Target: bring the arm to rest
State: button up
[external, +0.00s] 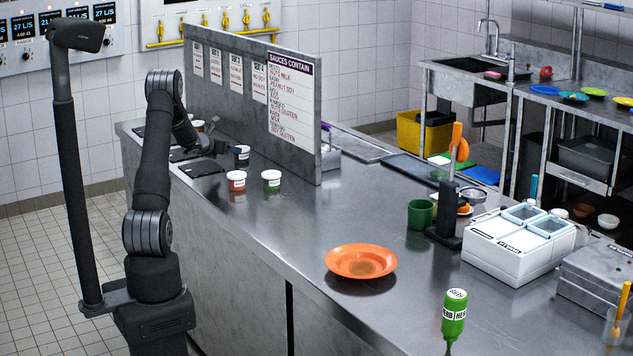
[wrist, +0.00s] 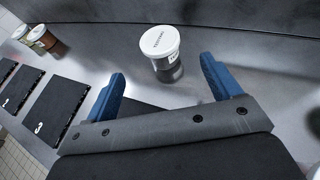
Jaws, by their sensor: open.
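My gripper (external: 222,150) hangs low over the far left part of the steel counter (external: 300,230), beside the sauce sign panel. In the wrist view its two blue fingers (wrist: 163,72) are wide apart with nothing between them. A white-lidded cup with a dark body (wrist: 168,62) stands upright just beyond the fingertips, apart from them. It also shows in the external view (external: 241,157), right of my gripper. My arm is bent over the counter's left edge.
A red-labelled tub (external: 236,182) and a green-labelled tub (external: 271,181) stand near my gripper. The grey panel (external: 295,95) rises behind. Black numbered pads (wrist: 55,110) lie at left in the wrist view. An orange plate (external: 361,262) and green bottle (external: 455,315) are farther right.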

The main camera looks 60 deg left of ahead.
jog(key=v, duration=0.3)
jog(key=shift+s+r, duration=0.1)
jog(key=x, duration=1.2)
notch_tip(320, 180, up, 4)
jog(key=shift+f, duration=0.1)
jog(key=w+d+r, duration=0.3)
jog(key=d+r, duration=0.5)
jog(key=d, duration=0.4)
jog(key=s+d+r+m+t+h, duration=0.15)
jog(key=d+r, duration=0.25)
jog(key=r, duration=0.7)
jog(key=s+d+r+g, duration=0.1)
jog(key=s+d+r, duration=0.2)
jog(key=r, duration=0.8)
jog(key=w+d+m+h, duration=0.1)
jog(key=w+d+h, duration=0.1)
jog(key=d, duration=0.5)
jog(key=w+d+m+h, duration=0.2)
jog(key=w+d, duration=0.1)
jog(key=d, duration=0.5)
jog(key=shift+d+r+t, duration=0.15)
jog(key=shift+r+t, duration=0.25)
jog(key=shift+t, duration=0.05)
jog(key=shift+m, duration=0.25)
